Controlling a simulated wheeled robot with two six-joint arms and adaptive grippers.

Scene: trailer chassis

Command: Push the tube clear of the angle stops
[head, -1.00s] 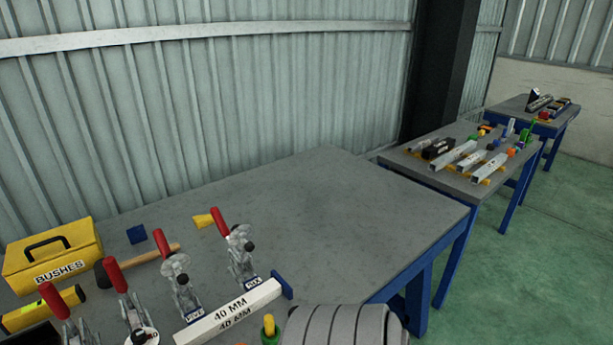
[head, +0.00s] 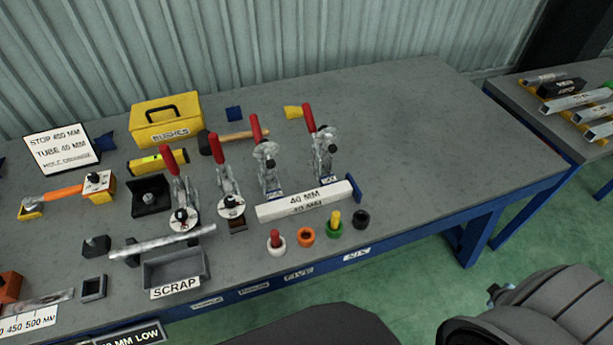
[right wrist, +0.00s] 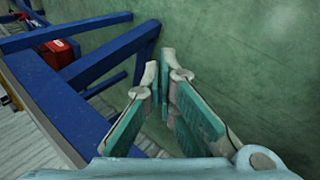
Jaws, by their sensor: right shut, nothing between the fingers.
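A white square tube (head: 300,203) marked 40 MM lies along the front of the table, by the red-handled toggle clamps (head: 268,165). A small blue upright stop (head: 354,188) stands at its right end and appears to touch it. A black angle-shaped block (head: 151,197) stands left of the clamps, apart from this tube. A thinner grey tube (head: 150,246) lies behind the scrap tray. My right gripper (right wrist: 165,76) is shut and empty in the right wrist view, over the green floor beside blue table legs. My left gripper is not in view.
The grey scrap tray (head: 178,272) and several coloured bushes, including an orange one (head: 306,236), sit near the front edge. A yellow bushes box (head: 167,124), a hammer (head: 240,136) and a sign (head: 61,149) stand behind. The table's right part is clear.

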